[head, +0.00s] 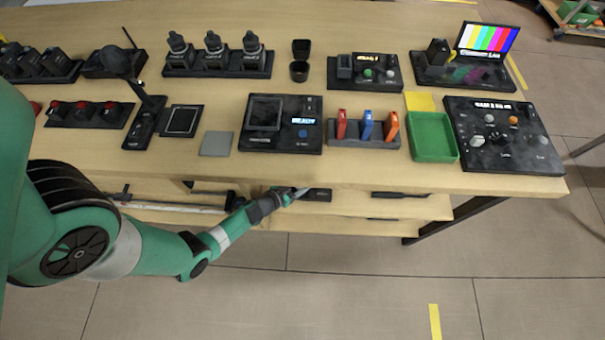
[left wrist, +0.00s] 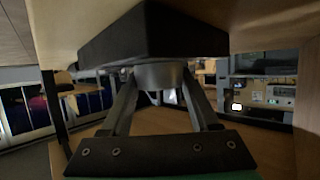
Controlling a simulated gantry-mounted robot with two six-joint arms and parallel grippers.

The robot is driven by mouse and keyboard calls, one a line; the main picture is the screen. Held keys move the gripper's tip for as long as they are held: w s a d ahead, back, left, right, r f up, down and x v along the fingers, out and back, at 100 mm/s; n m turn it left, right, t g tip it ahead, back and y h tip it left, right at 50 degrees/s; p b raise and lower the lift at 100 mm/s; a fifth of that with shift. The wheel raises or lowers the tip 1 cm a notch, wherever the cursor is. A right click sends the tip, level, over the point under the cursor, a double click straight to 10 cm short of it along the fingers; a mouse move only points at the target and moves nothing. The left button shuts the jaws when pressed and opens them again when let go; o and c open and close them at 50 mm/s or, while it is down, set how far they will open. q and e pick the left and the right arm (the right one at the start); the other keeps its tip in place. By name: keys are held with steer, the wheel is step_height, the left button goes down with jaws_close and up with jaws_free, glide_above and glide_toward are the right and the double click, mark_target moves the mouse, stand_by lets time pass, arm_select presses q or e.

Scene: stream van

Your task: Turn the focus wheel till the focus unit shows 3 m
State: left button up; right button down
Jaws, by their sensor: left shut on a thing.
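In the left wrist view my left gripper (left wrist: 162,100) is shut on a round grey wheel (left wrist: 160,75), with one finger on each side. The wheel sits against a black box (left wrist: 152,34) that fills the top of that view. In the head view my left gripper (head: 300,192) is just below the table's front edge, at a small black box (head: 318,195); the wheel itself is hidden there. No reading in metres is legible. A black unit with a lit blue display (head: 303,121) stands on the table above; its text is too small to read. My right gripper is not in view.
A rack of red, blue and orange pieces (head: 363,153), a green tray (head: 450,155) and a black control panel (head: 548,165) stand along the table's front right. A shelf (head: 430,208) with dark items lies under the tabletop.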

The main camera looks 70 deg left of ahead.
arm_select(q)
steer(key=o, duration=1.4)
steer(key=shift+c, duration=0.2)
steer(key=shift+s+d+r, duration=0.1)
steer(key=shift+s+r, duration=0.1)
steer(key=shift+s, duration=0.05)
steer(key=p+v, duration=0.4)
steer(key=v, duration=0.3)
steer(key=shift+p, duration=0.3)
steer(key=shift+f, duration=0.15)
